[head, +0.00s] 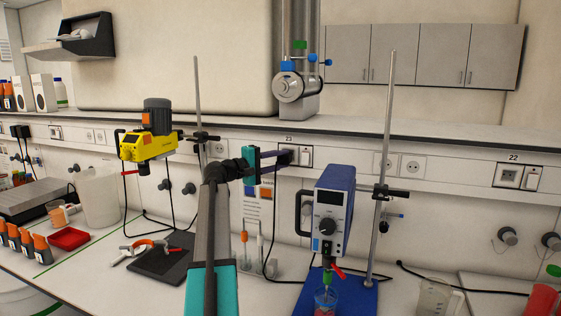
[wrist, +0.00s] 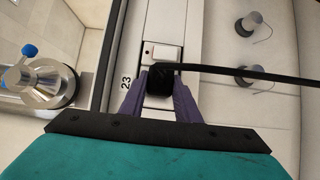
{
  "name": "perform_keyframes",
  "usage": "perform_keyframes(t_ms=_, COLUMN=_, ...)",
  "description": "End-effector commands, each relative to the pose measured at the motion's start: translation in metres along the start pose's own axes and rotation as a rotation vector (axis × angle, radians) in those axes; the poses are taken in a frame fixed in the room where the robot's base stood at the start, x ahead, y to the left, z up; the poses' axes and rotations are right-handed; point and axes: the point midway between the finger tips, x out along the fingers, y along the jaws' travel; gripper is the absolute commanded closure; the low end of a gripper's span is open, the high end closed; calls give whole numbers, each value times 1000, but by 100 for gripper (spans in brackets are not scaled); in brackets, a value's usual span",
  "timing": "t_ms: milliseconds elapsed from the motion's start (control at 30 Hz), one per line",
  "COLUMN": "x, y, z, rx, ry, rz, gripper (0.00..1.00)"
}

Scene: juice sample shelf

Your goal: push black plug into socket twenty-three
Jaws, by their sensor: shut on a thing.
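My gripper (head: 279,159) reaches the wall rail with its purple fingers around the black plug (head: 286,158). In the wrist view the fingers (wrist: 161,98) are closed on both sides of the black plug (wrist: 161,79). The plug covers the socket in the panel (wrist: 148,40) marked 23; its label (wrist: 126,82) is beside it. A rocker switch (wrist: 162,53) sits next to the plug, and it also shows in the head view (head: 306,156). The plug is at the panel face; how deep it sits is hidden. Its black cable (wrist: 240,73) runs off to the right.
A blue stirrer (head: 334,215) on a stand is right of my arm, with a metal rod (head: 386,150) behind it. A yellow stirrer (head: 148,146) and another rod (head: 197,100) stand left. Socket 22 (head: 509,176) is further right.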

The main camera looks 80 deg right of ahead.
Motion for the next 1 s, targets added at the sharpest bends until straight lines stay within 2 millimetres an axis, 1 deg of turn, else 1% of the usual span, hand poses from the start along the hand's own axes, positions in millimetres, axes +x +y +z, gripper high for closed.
perform_keyframes(t_ms=1000, x=11, y=0, z=-7, rx=0, ry=0, rz=0, gripper=100)
